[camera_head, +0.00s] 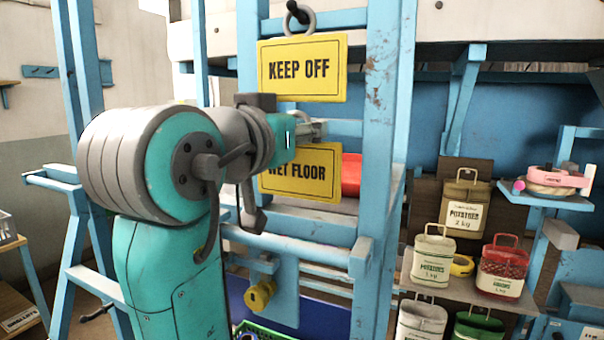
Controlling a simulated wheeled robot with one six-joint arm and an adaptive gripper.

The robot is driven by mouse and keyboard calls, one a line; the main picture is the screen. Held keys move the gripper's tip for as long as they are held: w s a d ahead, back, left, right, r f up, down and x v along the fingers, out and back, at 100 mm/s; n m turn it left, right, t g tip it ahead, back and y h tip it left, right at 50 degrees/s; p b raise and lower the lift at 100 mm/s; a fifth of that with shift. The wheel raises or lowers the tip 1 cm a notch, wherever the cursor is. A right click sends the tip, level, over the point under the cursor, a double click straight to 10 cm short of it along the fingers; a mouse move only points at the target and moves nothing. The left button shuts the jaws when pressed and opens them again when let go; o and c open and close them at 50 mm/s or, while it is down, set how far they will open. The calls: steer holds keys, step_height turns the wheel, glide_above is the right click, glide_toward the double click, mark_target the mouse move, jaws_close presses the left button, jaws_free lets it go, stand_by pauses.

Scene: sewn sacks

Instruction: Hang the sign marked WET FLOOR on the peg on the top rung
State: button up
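The yellow WET FLOOR sign (300,184) is upright at the ladder's middle, below the KEEP OFF sign. The yellow KEEP OFF sign (302,88) hangs by a grey ring on the dark peg (297,10) at the top rung (345,19). My gripper (312,130) is at the upper edge of the WET FLOOR sign, partly hidden by my wrist. I cannot tell whether its fingers are open or closed on anything.
The blue ladder frame's right post (388,120) stands close beside the signs. A red object (351,175) shows behind the WET FLOOR sign. Shelves at right hold several sacks, such as a potato sack (463,205). A yellow knob-like object (260,296) is below.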

steer(key=v, duration=0.6)
steer(key=shift+s, duration=0.35)
stand_by(1.1)
stand_by(0.4)
